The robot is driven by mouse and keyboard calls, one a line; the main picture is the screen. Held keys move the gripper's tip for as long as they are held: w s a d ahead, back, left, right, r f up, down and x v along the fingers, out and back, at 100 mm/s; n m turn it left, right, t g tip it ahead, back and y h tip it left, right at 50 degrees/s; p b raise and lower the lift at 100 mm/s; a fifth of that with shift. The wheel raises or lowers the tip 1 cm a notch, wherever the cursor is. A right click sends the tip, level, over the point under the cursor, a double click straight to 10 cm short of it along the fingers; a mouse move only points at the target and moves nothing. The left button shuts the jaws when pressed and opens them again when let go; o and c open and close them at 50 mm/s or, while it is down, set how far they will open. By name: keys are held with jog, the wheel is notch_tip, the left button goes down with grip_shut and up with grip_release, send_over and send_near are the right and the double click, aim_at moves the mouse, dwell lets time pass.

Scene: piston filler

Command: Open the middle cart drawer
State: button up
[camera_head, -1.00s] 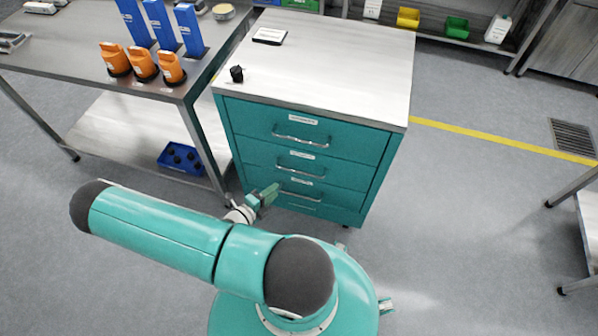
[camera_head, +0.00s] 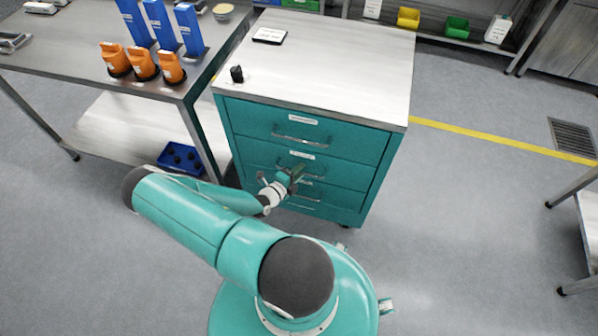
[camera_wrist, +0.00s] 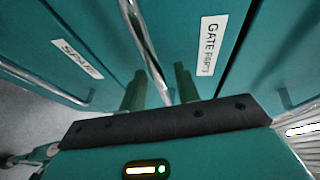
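The teal cart (camera_head: 307,140) has a front of stacked drawers, all of which look shut. The middle drawer carries a "GATE PARTS" label (camera_wrist: 207,45) in the wrist view, and its metal bar handle (camera_wrist: 145,40) runs down the picture. My gripper (camera_head: 293,176) is at this handle and partly covers it in the head view. In the wrist view my two green fingers (camera_wrist: 160,90) stand apart, one on each side of the bar, with gaps showing. Whether either finger touches the bar cannot be told.
The top drawer handle (camera_head: 299,138) is above, and a lower drawer labelled "SPARE" (camera_wrist: 77,58) is below. A steel bench (camera_head: 100,78) with orange and blue items stands close on the left. The floor (camera_head: 470,210) right of the cart is clear.

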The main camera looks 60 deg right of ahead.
jog(key=shift+d, duration=0.15)
grip_shut()
